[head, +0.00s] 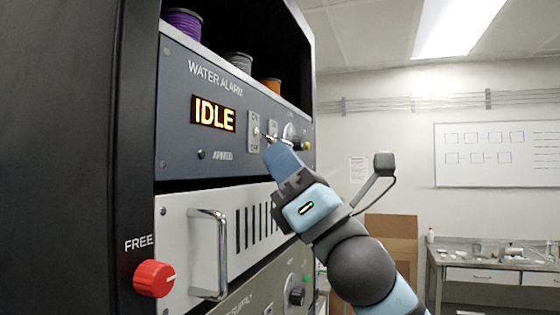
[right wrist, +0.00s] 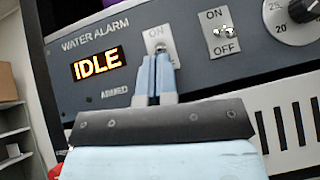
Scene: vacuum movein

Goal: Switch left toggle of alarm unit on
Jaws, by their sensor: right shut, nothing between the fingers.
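The water alarm unit (head: 180,115) is a blue-grey panel in a black rack; its lit display (head: 213,114) reads IDLE. The left toggle's plate (head: 254,120) is right of the display; it also shows in the right wrist view (right wrist: 158,36). The right toggle (right wrist: 223,33) sits on its own ON/OFF plate. My right gripper (head: 268,147) is shut and empty, with its tips at the lower part of the left toggle's plate. In the right wrist view the fingers (right wrist: 155,70) cover the plate's lower half. Whether they touch the lever I cannot tell. My left gripper is out of view.
A dial (right wrist: 302,10) is right of the toggles. Below the unit is a white vented panel (head: 178,225) with a protruding metal handle (head: 208,255). A red knob (head: 154,278) marked FREE juts out at lower left. Spools (head: 185,22) stand on the shelf above.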

